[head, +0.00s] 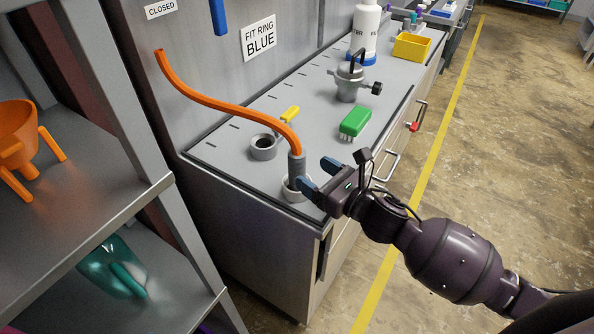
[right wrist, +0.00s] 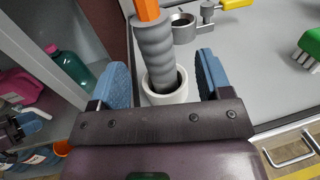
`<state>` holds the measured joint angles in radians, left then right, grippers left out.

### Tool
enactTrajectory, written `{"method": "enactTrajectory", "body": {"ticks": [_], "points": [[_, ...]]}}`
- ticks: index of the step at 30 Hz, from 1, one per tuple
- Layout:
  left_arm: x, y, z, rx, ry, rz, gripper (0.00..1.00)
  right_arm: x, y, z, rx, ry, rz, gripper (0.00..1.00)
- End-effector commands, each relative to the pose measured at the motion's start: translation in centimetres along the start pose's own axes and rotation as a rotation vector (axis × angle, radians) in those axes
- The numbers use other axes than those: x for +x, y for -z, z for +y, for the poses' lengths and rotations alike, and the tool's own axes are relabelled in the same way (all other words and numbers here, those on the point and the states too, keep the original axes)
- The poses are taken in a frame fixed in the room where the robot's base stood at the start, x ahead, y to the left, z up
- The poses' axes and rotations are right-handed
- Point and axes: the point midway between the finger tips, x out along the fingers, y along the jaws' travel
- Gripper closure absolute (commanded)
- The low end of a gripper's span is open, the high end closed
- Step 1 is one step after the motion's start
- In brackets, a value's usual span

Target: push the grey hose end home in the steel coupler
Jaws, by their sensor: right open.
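The grey ribbed hose end (head: 297,166) hangs on an orange hose (head: 228,105) and stands almost upright with its lower end inside a pale round cup (head: 291,193) at the bench's near corner. The steel coupler (head: 263,149), a short ring with a dark bore and a yellow lever, is behind it to the left; its bore looks empty. My right gripper (head: 314,174) is open just right of the hose end. In the right wrist view the blue fingers stand apart on either side of the hose end (right wrist: 155,50), with gaps.
A green brush (head: 355,122), a grey lidded pot (head: 350,82), a white bottle (head: 366,30) and a yellow bin (head: 411,47) stand farther back on the bench (head: 225,130). A shelf rack (head: 180,215) with jugs is at the left.

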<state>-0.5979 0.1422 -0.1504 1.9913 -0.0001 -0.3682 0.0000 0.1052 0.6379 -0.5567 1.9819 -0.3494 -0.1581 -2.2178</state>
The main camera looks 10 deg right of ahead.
Motion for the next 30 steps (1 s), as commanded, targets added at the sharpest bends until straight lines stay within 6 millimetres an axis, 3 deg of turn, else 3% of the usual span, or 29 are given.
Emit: {"method": "enactTrajectory", "body": {"ticks": [5, 15, 24, 30], "points": [[0.0, 0.3, 0.0, 0.0, 0.0, 0.004, 0.57, 1.0, -0.1, 0.1, 0.002, 0.0, -0.001, 0.29], [-0.2, 0.6, -0.1, 0.0, 0.0, 0.004, 0.57, 5.1, 0.0, 0.4, 0.002, 0.0, 0.0, 0.29], [-0.5, 0.0, -0.1, -0.002, 0.002, -0.008, 0.57, 5.5, 0.1, 0.4, 0.002, 0.0, 0.001, 0.29], [-0.5, -0.1, -0.1, -0.002, 0.002, -0.009, 0.57, 5.5, 0.1, 0.4, 0.002, 0.0, 0.001, 0.58]]}}
